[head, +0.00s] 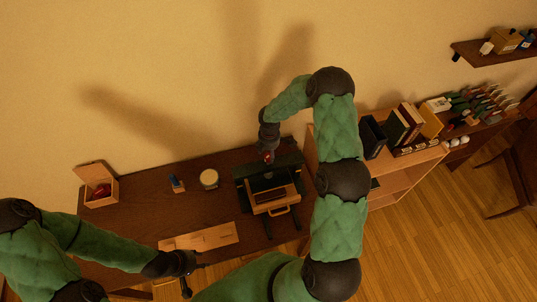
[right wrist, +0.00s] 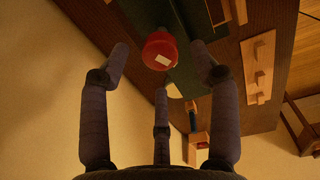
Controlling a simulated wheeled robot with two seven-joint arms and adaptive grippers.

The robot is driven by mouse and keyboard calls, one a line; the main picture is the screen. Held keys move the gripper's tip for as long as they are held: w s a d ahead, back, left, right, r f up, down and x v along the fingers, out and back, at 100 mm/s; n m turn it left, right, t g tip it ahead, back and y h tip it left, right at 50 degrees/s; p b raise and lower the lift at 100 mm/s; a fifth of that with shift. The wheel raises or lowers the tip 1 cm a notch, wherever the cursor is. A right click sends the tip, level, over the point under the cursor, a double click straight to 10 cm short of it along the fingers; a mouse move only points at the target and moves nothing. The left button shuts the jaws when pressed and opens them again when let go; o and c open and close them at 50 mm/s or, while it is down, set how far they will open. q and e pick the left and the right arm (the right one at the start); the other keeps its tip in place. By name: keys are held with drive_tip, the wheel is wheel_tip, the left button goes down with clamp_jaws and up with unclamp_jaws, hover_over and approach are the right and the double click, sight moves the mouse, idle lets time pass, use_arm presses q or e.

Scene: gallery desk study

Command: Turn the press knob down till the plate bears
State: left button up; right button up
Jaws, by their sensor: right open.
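The press (head: 240,172) stands at the back right of the dark desk, a dark frame with a wooden part at its front. Its red knob (head: 267,157) is on top, just below my right gripper (head: 268,148). In the right wrist view the knob (right wrist: 160,50) has a pale mark and sits ahead of the spread fingers, between the two outer ones. My right gripper is open, with no finger visibly touching the knob. The plate is too dark and small to tell its height. My left gripper (head: 192,276) is at the desk's front edge, its fingers apart and empty.
An open wooden box (head: 99,190) with something red inside, a blue item (head: 177,184) and a round pale-topped jar (head: 209,179) stand left of the press. A pale wooden board (head: 200,238) lies in front. A shelf (head: 398,160) with books adjoins the desk's right side.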

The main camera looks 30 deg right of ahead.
sight(268, 156)
drive_tip(key=shift+f, duration=1.5)
drive_tip(key=c, duration=1.1)
drive_tip(key=shift+c, duration=0.2)
drive_tip(key=shift+f+m+b, duration=0.1)
drive_tip(key=shift+m+b, duration=0.2)
drive_tip(key=shift+b, duration=0.25)
drive_tip(key=m+b, duration=0.7)
drive_tip(key=b, duration=0.2)
drive_tip(key=shift+a+f, duration=0.1)
drive_tip(key=shift+r+m+h+b, duration=0.2)
drive_tip(key=shift+m+h+b, duration=0.1)
drive_tip(key=shift+m+b, duration=1.6)
